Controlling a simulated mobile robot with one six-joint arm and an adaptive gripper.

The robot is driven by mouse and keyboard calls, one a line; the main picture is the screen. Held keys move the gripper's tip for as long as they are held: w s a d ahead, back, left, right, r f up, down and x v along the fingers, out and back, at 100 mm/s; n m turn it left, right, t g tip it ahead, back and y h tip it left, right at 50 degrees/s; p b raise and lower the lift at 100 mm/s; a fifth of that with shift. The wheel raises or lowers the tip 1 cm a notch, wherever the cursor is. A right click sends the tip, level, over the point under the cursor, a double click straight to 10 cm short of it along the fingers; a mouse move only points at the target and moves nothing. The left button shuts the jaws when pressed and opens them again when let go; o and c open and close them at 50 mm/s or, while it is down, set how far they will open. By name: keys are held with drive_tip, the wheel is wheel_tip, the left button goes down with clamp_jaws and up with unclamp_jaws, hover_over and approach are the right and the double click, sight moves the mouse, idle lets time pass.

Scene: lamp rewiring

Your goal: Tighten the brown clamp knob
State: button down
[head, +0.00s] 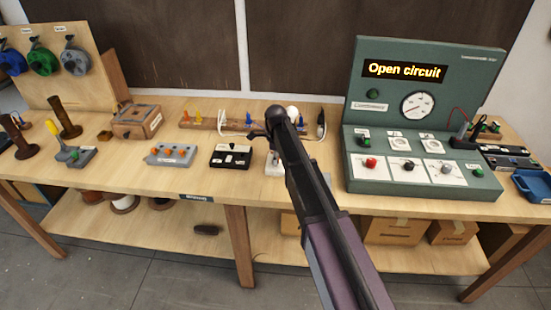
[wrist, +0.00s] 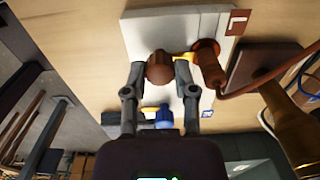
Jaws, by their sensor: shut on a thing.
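The brown clamp knob (wrist: 160,68) is a round knob on a white terminal block (wrist: 135,35) in the wrist view. My gripper (wrist: 159,74) has one finger on each side of the knob and is shut on it. A brown wire (wrist: 250,88) runs into a brown sleeve (wrist: 207,65) beside the knob, near the label L (wrist: 238,21). A blue knob (wrist: 164,117) sits farther down the same block. In the head view my arm hides the knob and most of the white block (head: 272,168).
The bench (head: 120,178) holds a green test panel (head: 425,118) reading "Open circuit" at the right. A grey box (head: 170,155) and a black box (head: 231,155) stand left of my arm. A wooden rack (head: 205,122) with tools is behind it.

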drive_tip(key=c, duration=0.7)
unclamp_jaws()
drive_tip(key=shift+n, duration=0.5)
